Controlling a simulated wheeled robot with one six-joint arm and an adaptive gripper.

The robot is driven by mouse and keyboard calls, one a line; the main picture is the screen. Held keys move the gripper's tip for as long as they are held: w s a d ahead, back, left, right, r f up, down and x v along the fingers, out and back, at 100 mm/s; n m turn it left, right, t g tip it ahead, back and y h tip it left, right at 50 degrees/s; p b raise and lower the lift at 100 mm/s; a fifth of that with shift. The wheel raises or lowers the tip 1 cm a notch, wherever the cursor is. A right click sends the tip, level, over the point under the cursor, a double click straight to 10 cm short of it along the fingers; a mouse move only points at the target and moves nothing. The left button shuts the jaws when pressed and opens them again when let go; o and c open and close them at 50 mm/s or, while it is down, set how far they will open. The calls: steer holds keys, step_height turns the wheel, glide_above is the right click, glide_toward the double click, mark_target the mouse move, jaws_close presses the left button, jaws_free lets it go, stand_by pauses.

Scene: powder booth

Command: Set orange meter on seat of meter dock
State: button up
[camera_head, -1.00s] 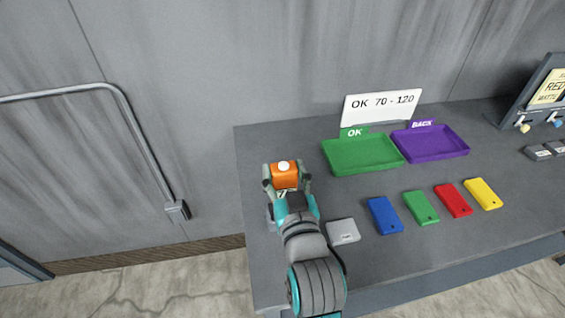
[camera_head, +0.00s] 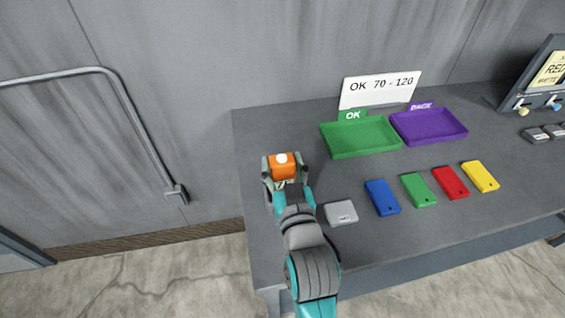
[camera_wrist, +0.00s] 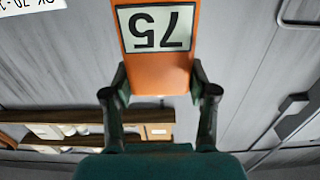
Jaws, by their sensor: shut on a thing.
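The orange meter (camera_head: 285,171) is held upright at the tips of my gripper (camera_head: 283,178), over the left end of the grey table. A white round part shows on its top. In the wrist view, the meter (camera_wrist: 157,72) sits between the two fingers of my gripper (camera_wrist: 158,88), and its pale display reads 75 upside down. My gripper is shut on it. I cannot pick out the meter dock for certain; my gripper and arm cover part of the table there. The gap under the meter cannot be judged.
A small grey block (camera_head: 341,213) lies right of my arm. Blue (camera_head: 382,197), green (camera_head: 418,189), red (camera_head: 450,182) and yellow (camera_head: 480,176) blocks lie further right. The green OK tray (camera_head: 360,151) and purple BACK tray (camera_head: 429,136) stand behind, before a sign (camera_head: 379,90).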

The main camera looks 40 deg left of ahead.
steer(key=shift+f, duration=1.35)
stand_by(1.5)
steer(key=o, duration=1.4)
steer(key=shift+c, duration=0.2)
steer(key=shift+d, duration=0.1)
steer(key=v, duration=1.2)
